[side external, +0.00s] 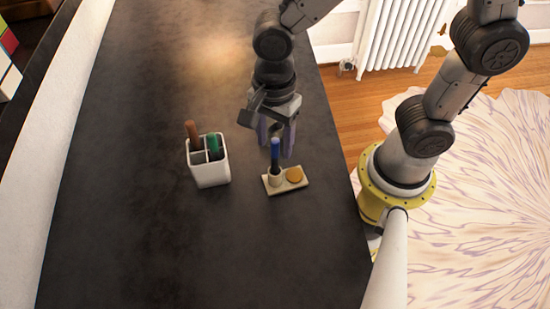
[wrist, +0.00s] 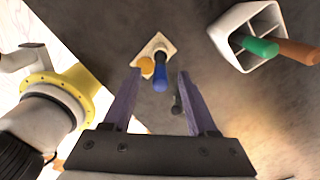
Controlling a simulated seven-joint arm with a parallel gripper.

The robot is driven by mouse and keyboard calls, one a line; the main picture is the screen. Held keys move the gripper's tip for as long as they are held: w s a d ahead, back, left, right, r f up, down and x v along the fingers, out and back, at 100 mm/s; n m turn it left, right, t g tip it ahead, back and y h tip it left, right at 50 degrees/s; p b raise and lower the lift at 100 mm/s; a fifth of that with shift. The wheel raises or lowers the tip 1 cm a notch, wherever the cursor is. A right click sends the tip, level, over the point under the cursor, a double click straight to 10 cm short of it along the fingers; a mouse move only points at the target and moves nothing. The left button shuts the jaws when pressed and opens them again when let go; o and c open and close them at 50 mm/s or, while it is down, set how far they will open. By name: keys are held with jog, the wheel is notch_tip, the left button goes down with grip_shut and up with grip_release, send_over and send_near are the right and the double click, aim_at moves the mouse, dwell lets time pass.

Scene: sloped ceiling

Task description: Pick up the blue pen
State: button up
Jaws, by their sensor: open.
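The blue pen (side external: 275,154) stands upright in a round socket of a small cream holder (side external: 272,187) on the dark table. In the wrist view the pen (wrist: 160,76) lies ahead of the fingers, between their lines, with its top toward the camera. My gripper (side external: 276,147) is open and empty, pointing down just above and behind the pen in the side view. In the wrist view its two purple fingers (wrist: 158,77) are wide apart. I cannot tell whether the pen's top is between the fingertips. The pen's lower end is hidden in the socket.
A white divided cup (side external: 209,170) stands left of the holder, with a brown pen (side external: 192,132) and a green pen (side external: 214,145) in it. An orange disc (side external: 294,174) sits on the holder beside the pen. The near table (side external: 200,260) is clear.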

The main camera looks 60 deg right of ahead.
aim_at(275, 155)
notch_tip(275, 155, down, 4)
jog(key=shift+d+f, duration=0.1)
jog(key=shift+f, duration=0.1)
grip_shut()
dwell(0.4)
